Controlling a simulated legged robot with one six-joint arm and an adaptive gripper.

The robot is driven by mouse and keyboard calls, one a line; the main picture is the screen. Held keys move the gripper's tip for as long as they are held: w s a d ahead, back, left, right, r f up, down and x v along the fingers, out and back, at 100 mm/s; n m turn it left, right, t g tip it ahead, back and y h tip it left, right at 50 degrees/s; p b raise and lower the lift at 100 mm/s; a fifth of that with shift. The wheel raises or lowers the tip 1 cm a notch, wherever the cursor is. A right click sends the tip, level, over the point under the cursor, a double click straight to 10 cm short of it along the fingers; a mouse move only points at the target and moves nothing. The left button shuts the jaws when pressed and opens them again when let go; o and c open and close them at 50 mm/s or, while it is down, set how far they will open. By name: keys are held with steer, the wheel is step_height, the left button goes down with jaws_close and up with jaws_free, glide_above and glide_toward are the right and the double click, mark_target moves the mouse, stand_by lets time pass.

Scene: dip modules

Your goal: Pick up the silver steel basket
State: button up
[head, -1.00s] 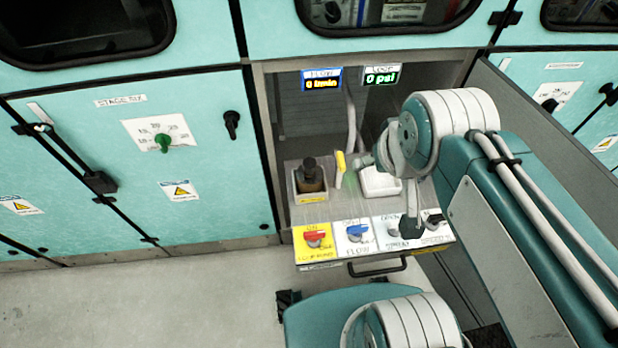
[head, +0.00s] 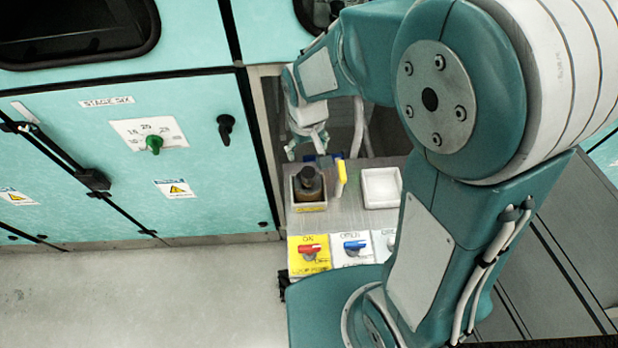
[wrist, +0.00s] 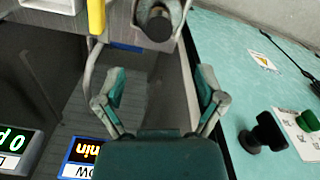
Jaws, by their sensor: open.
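A small box (head: 310,207) with pale metallic walls and a yellow label stands on the left of the steel shelf. It holds a dark bottle (head: 309,181) and is the nearest match to the silver steel basket; I cannot tell for certain. The bottle also shows at the top of the wrist view (wrist: 155,22). My gripper (head: 307,152) is above and behind the box in the head view, apart from it. In the wrist view my gripper (wrist: 160,82) is open, with nothing clearly held between its fingers.
A white tray (head: 381,187) sits right of the box, with a yellow handle (head: 341,171) between. A red knob (head: 310,252) and a blue knob (head: 354,246) are on the front panel. The cabinet's left wall is close to my gripper. Display panels show in the wrist view (wrist: 86,158).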

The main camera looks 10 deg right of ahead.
mark_target(308, 172)
step_height(308, 172, down, 6)
steer(key=shift+a+f, duration=0.1)
step_height(308, 172, down, 5)
steer(key=shift+r, duration=0.1)
jaws_close()
stand_by(0.4)
